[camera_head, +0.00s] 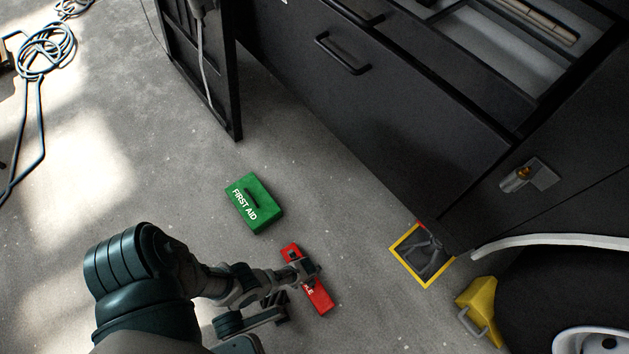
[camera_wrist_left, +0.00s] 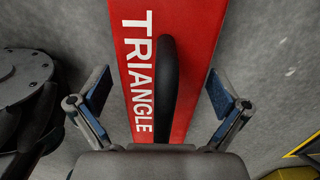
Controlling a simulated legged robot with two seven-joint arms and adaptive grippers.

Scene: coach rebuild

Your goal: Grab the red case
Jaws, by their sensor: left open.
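The red case (camera_head: 318,296) lies flat on the grey floor, partly hidden by my left gripper (camera_head: 303,270). In the left wrist view the red case (camera_wrist_left: 194,60) shows white letters reading "TRIANGLE" and a long black handle (camera_wrist_left: 166,90). My left gripper (camera_wrist_left: 160,92) is over the case with its blue-padded fingers spread, one on each side of the handle. A gap shows between each finger and the handle, so nothing is gripped. My right gripper is not in view.
A green first aid box (camera_head: 253,203) lies just beyond the red case. A yellow-framed bin (camera_head: 409,277) and a yellow wedge (camera_head: 478,301) are to the right. A dark cabinet (camera_head: 400,110) stands behind. A coiled cable (camera_head: 45,55) lies far left.

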